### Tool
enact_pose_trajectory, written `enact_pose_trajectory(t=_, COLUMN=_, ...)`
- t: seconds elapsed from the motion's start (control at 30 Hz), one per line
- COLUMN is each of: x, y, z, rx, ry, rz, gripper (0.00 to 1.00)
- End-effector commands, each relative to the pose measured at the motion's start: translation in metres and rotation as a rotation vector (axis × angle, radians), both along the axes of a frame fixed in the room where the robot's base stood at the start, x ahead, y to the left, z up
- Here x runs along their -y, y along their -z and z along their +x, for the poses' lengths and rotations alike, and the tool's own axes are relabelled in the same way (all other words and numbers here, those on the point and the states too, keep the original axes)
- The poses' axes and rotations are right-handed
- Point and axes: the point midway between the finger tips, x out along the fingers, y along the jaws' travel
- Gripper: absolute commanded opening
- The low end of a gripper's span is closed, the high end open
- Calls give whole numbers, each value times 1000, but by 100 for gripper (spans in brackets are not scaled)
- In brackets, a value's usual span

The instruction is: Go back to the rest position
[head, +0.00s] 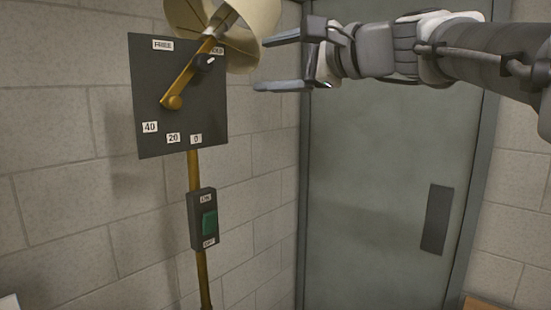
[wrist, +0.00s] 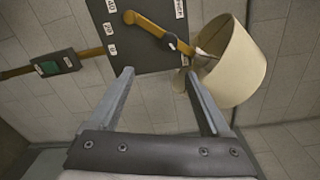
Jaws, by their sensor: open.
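My gripper (head: 276,62) is open and empty in the head view, at the upper middle, pointing left toward the lamp. Its two fingers also show spread apart in the wrist view (wrist: 157,82). The lamp has a cream shade (head: 236,32), a brass arm (head: 190,72) with a dark knob (head: 205,63), and a dark dial plate (head: 150,95) with labels such as FREE, 40, 20 and 0. The shade also shows in the wrist view (wrist: 238,70), close beyond the right finger. I cannot tell whether they touch. The shade's top is cut off in the head view.
A brass pole (head: 194,170) runs down from the plate to a switch box (head: 203,232) with a green rocker. A grey-green door (head: 375,200) with a dark handle plate (head: 436,220) stands behind my arm. Block walls (head: 60,200) surround it. The space below my gripper looks clear.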

Motion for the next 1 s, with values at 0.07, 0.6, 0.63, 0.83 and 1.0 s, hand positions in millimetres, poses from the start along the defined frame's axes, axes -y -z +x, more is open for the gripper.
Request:
enact_pose_trajectory(t=0.07, x=1, y=24, z=-10, rx=-3, ry=9, rz=-92, gripper=82)
enact_pose_trajectory(t=0.6, x=85, y=304, z=-151, rx=-8, ry=-170, rz=-1232, gripper=82)
enact_pose_trajectory(t=0.63, x=92, y=317, z=-160, rx=-8, ry=-195, rz=-1289, gripper=82)
enact_pose_trajectory(t=0.83, x=130, y=377, z=-205, rx=5, ry=-346, rz=-1583, gripper=82)
enact_pose_trajectory(t=1.0, x=144, y=396, z=-219, rx=10, ry=-407, rz=-1680, gripper=82)
